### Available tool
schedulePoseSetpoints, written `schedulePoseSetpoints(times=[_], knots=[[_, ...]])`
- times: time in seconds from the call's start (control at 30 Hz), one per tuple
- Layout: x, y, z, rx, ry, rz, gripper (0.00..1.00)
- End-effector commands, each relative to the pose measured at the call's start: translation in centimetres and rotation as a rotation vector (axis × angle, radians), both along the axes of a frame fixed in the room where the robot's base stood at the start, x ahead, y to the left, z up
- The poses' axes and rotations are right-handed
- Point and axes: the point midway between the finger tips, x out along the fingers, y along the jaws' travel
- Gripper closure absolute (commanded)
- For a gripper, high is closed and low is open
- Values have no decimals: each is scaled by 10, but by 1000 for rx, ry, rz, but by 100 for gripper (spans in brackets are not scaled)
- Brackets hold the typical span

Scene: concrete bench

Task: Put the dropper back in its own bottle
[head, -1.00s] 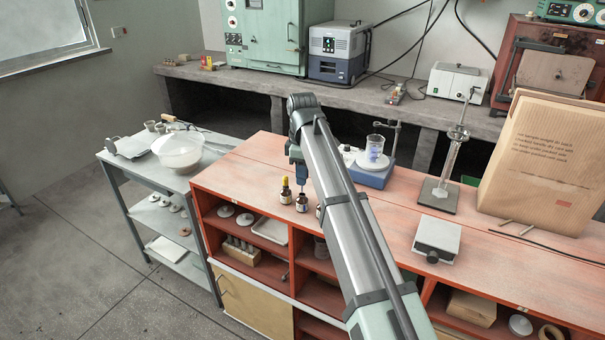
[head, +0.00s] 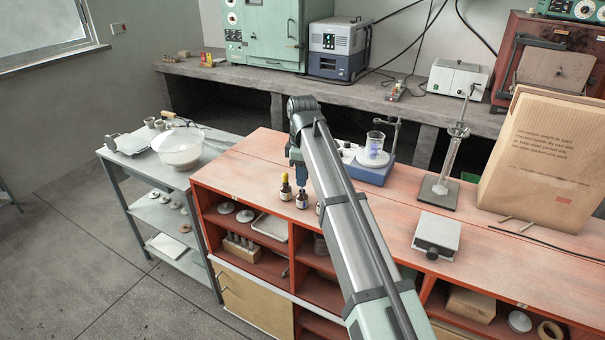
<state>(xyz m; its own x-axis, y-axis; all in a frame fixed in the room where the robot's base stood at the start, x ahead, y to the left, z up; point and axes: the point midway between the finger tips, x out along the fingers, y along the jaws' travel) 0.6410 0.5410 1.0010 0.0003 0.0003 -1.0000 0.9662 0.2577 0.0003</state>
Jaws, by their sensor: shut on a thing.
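My gripper (head: 302,184) points down at the front left of the red bench. It is shut on the dropper, which is too small and too covered by the fingers to make out. A small brown bottle with a pale label (head: 302,201) stands upright directly below the fingertips. I cannot tell whether the dropper's tip is inside its neck or above it. A second brown bottle (head: 286,193) stands just left of it, with a yellow-topped dropper cap on. A third small bottle (head: 318,208) is mostly hidden behind my arm.
A hotplate (head: 370,174) with a glass beaker (head: 375,148) stands behind my arm. A clamp stand (head: 440,190), a grey box device (head: 437,234) and a large paper bag (head: 540,160) are to the right. The red bench top (head: 250,165) is clear left of the bottles.

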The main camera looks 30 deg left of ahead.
Motion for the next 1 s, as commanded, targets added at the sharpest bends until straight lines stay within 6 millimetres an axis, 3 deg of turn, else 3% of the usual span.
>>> schedulePoseSetpoints(times=[1.0], knots=[[0,0,-16,0,1,0,89]])
